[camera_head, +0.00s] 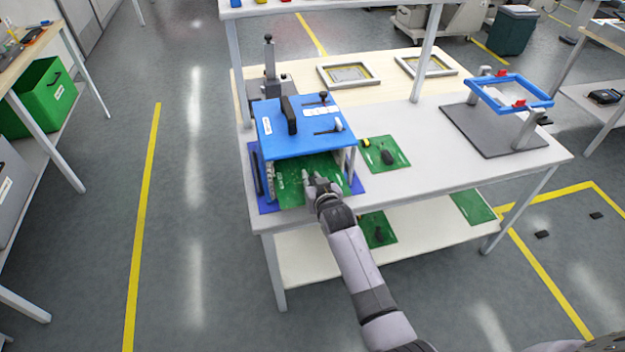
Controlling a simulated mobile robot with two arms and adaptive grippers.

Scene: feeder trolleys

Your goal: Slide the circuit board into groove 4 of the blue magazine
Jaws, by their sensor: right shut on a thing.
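The blue magazine (310,139) stands on the near left part of the white table, its open front facing me. A green circuit board (290,190) lies flat at that opening, with its far part under the blue top and its near edge outside. My right gripper (315,183) is shut on the near edge of the board, in front of the magazine. I cannot tell which groove the board is at; the grooves are hidden or too small to see. My left gripper is not in view.
Another green board with a dark part (400,152) lies right of the magazine. A blue frame on a grey stand (510,92) is at the table's right. More green boards (472,207) are on the lower shelf. The table's front right is clear.

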